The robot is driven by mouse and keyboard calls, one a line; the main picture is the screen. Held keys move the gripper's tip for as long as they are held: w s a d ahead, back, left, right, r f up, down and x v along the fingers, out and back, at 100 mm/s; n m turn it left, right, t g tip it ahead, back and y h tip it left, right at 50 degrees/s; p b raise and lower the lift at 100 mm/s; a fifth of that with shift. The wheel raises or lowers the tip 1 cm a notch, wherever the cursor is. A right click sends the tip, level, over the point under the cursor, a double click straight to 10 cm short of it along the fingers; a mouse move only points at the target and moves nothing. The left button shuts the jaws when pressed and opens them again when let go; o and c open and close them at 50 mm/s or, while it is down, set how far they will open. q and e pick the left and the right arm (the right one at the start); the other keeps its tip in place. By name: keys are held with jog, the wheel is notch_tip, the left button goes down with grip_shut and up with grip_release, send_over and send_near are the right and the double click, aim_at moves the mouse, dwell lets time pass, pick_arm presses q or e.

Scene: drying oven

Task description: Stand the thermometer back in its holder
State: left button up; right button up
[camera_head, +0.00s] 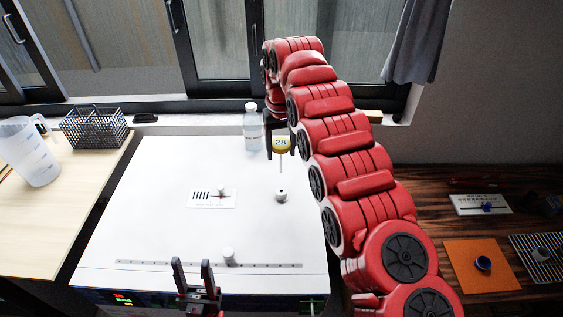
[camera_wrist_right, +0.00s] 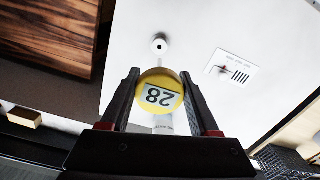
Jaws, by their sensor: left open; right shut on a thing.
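The thermometer has a round yellow head marked 28 (camera_head: 281,144) and a thin stem pointing down. My right gripper (camera_head: 280,138) is shut on the head, which sits between its fingers in the right wrist view (camera_wrist_right: 158,96). The thermometer looks upright above the white top. The holder, a small white cylinder with a dark hole (camera_head: 281,197), stands just below the stem in the head view. My left gripper (camera_head: 194,272) is open and empty at the front edge.
A clear bottle (camera_head: 252,127) stands behind the thermometer. A labelled plate with a knob (camera_head: 211,198) lies left of the holder, and a white knob (camera_head: 228,255) is near the front. A wire basket (camera_head: 95,129) and a pitcher (camera_head: 30,152) are at left.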

notch_tip(320, 180, up, 2)
jog(key=shift+s+r+p, duration=0.1)
jog(key=shift+r+p, duration=0.1)
jog(key=shift+p, duration=0.5)
notch_tip(320, 180, up, 9)
jog(key=p, duration=0.9)
jog(key=shift+f, duration=0.1)
jog(key=shift+f, duration=0.1)
